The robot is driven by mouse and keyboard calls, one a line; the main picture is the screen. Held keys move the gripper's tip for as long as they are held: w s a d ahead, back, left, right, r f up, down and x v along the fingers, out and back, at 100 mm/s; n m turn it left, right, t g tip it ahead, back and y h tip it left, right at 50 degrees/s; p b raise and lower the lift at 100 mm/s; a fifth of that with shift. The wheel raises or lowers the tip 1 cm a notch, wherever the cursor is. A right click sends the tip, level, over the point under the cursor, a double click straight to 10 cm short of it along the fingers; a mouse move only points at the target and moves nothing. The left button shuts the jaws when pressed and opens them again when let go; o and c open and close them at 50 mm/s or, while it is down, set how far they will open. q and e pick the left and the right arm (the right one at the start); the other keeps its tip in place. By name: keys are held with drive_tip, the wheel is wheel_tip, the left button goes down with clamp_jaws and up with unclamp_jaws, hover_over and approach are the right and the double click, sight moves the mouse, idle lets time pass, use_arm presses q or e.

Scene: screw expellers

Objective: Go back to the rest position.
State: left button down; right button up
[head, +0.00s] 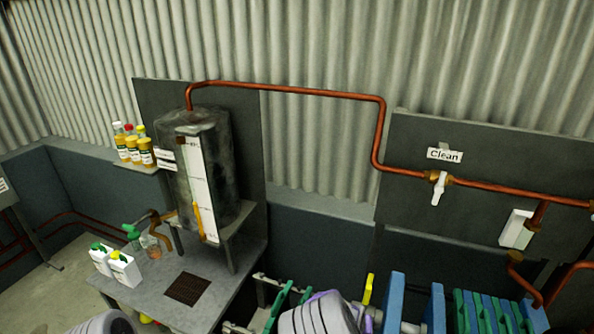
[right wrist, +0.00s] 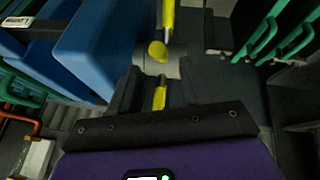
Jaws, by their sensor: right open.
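My right gripper (right wrist: 160,78) shows in the right wrist view in front of its purple body and black plate. It is open, its dark jaws hard to make out against the dark ground. A yellow and grey part (right wrist: 158,52) shows beyond and between the jaws; I see nothing clearly held. In the head view my right arm (head: 318,316) comes in at the bottom middle, and its jaws are hidden. My left arm (head: 102,323) shows only as a grey link at the bottom left edge; its gripper is out of view.
A grey bench (head: 150,292) holds white bottles (head: 124,268). A dark tank (head: 226,165) stands behind it. Copper pipe (head: 300,91) runs to a "Clean" tap (head: 438,187). Blue and green plates (head: 490,313) stand close at the lower right. Blue panels (right wrist: 100,45) lie left in the wrist view.

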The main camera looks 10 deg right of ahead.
drive_tip(key=s+a+f+g+y+b, duration=0.15)
drive_tip(key=s+f+b, duration=0.25)
drive_tip(key=s+f, duration=0.5)
drive_tip(key=s+f+g+y+b, duration=0.15)
drive_tip(key=s+f+b, duration=0.25)
drive_tip(key=f, duration=0.8)
drive_tip(key=s+a+f+y+b, duration=0.5)
drive_tip(key=s+a+f+b, duration=0.3)
drive_tip(key=a, duration=0.4)
drive_tip(key=shift+s+f+n, duration=0.2)
drive_tip(key=shift+s+n, duration=0.1)
drive_tip(key=shift+s, duration=0.05)
drive_tip(key=shift+a+r, duration=0.1)
drive_tip(key=shift+a, duration=0.05)
drive_tip(key=shift+c, duration=0.4)
drive_tip(key=shift+g, duration=0.3)
